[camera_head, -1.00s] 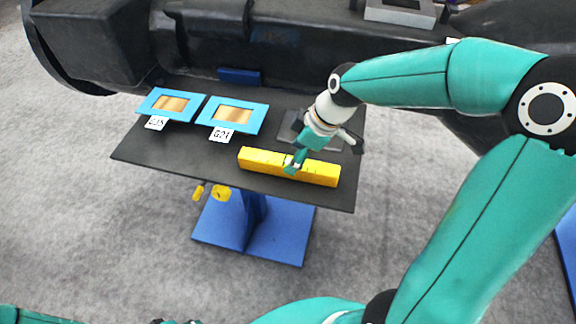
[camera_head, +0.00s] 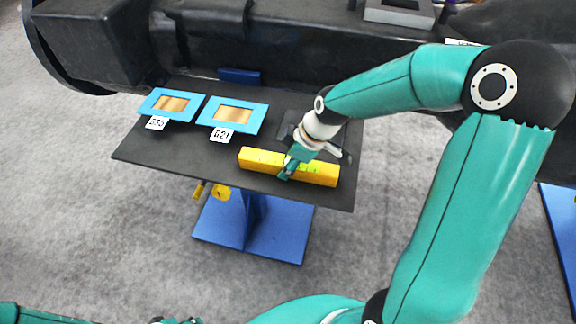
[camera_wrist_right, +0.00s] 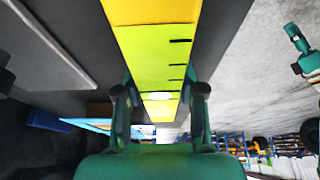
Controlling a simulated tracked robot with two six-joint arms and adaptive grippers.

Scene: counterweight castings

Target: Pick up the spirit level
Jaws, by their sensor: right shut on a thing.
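The spirit level (camera_head: 318,173) is a long yellow bar at the front edge of the dark table, seen in the head view. My right gripper (camera_head: 286,172) is shut on it near the middle, reaching down from above. In the right wrist view the level (camera_wrist_right: 150,12) runs from the top between the two fingers (camera_wrist_right: 160,98), with a yellow-green face and dark marks. I cannot tell whether it is clear of the table. Only small teal and dark parts of my left arm show at the bottom of the head view; its jaw state is unclear.
The dark table (camera_head: 190,150) stands on a blue base (camera_head: 268,235). Two blue frames with copper-coloured middles (camera_head: 170,104) (camera_head: 233,114) lie on its left and centre, with white labels in front. A large black casting (camera_head: 190,45) stands behind.

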